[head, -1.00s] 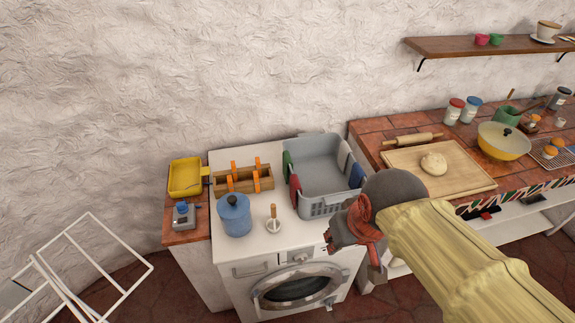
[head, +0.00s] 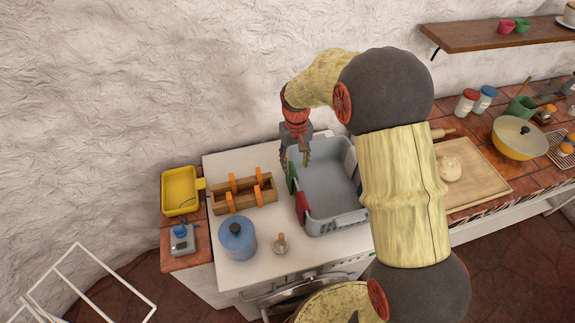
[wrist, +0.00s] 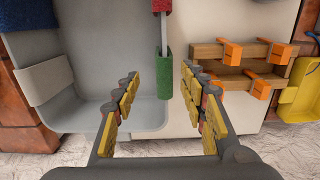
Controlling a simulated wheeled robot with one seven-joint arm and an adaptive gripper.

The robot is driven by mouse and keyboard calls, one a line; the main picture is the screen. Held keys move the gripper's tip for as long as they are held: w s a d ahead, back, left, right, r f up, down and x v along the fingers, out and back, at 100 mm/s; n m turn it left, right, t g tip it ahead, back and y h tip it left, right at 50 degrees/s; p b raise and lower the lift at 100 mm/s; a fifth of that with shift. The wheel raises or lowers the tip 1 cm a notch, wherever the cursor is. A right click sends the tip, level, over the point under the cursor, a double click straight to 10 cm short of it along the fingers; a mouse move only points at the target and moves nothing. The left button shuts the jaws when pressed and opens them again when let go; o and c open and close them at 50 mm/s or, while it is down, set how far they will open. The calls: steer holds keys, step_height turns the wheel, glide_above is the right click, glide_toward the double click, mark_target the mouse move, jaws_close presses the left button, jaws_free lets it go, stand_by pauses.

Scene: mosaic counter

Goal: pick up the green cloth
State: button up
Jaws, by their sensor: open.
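The green cloth (head: 292,174) hangs over the left rim of the grey basket (head: 330,222), near its back corner. In the wrist view the green cloth (wrist: 164,72) lies between and ahead of my open fingers. My gripper (wrist: 158,100) is open and empty, with its fingers to either side of the cloth's line. In the head view my gripper (head: 296,158) is above the cloth, pointing down. I cannot tell how far above the cloth the fingertips are.
A red cloth (head: 301,203) hangs on the same rim, nearer the front. A wooden rack with orange clips (head: 243,194) stands left of the basket. My arm hides the basket's right side.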

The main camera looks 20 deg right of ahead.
mark_target(292, 169)
steer(key=shift+w+r, duration=0.45)
steer(key=shift+w, duration=0.3)
steer(key=shift+f, duration=1.3)
steer(key=f, duration=0.4)
steer(key=shift+a+f+b, duration=0.35)
steer(key=shift+f, duration=0.05)
steer(key=shift+c, duration=0.7)
jaws_close()
